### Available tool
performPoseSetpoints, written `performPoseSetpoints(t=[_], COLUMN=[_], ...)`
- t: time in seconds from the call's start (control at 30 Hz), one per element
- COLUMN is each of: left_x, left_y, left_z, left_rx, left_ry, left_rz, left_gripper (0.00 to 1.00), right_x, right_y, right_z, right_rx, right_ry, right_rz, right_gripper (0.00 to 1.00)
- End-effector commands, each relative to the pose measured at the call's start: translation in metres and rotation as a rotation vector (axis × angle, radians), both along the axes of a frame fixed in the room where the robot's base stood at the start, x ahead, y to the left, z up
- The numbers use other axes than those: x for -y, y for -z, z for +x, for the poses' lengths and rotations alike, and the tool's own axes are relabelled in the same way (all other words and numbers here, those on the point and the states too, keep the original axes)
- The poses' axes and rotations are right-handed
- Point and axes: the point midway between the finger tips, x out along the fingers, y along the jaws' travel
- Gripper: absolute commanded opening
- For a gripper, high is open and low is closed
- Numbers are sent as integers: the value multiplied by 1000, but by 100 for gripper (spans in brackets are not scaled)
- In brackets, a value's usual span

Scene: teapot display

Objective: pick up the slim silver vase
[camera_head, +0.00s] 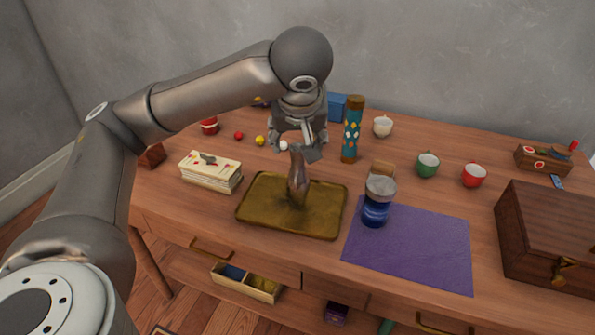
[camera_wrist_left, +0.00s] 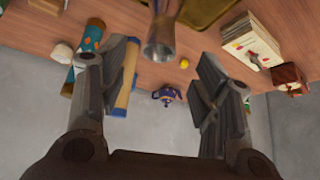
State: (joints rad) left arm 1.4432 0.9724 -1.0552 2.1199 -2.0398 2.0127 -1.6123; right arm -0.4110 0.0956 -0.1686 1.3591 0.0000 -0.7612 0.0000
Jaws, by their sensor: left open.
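The slim silver vase (camera_head: 298,180) stands upright on a brass-coloured tray (camera_head: 262,217) near the middle of the table. Its flared mouth is close under my left gripper (camera_head: 299,146) in the head view. In the left wrist view the vase (camera_wrist_left: 160,40) shows at the top centre, mouth toward the camera, beyond and between the spread fingers of my left gripper (camera_wrist_left: 165,88). The gripper is open and holds nothing; I cannot see finger contact with the vase. My right gripper is in neither view.
A patterned teal cylinder (camera_head: 352,130) stands behind right of the tray. A blue jar (camera_head: 377,205) stands on a purple mat (camera_head: 420,252). A stack of cards or books (camera_head: 210,172) lies left. Cups, including a green one (camera_head: 427,165), and a wooden chest (camera_head: 548,235) stand right.

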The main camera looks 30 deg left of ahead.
Motion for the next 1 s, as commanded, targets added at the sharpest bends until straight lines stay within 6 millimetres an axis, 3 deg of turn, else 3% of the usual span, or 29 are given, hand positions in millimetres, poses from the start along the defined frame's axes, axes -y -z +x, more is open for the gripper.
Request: performPoseSetpoints(t=[0.3, 0.67, 0.83, 1.0], left_x=[-6, -16, -20, -26], left_y=[25, 53, 80, 94], left_z=[10, 23, 29, 38], left_rx=[-4, -4, -7, -4], left_ry=[1, 1, 1, 0], left_rz=[-5, -4, -4, -5], left_gripper=[59, 59, 59, 59], right_x=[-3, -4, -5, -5], right_y=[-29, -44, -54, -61], right_z=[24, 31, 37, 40], right_rx=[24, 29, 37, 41], right_ry=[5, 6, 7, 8], right_rz=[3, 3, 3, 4], right_gripper=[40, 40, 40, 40])
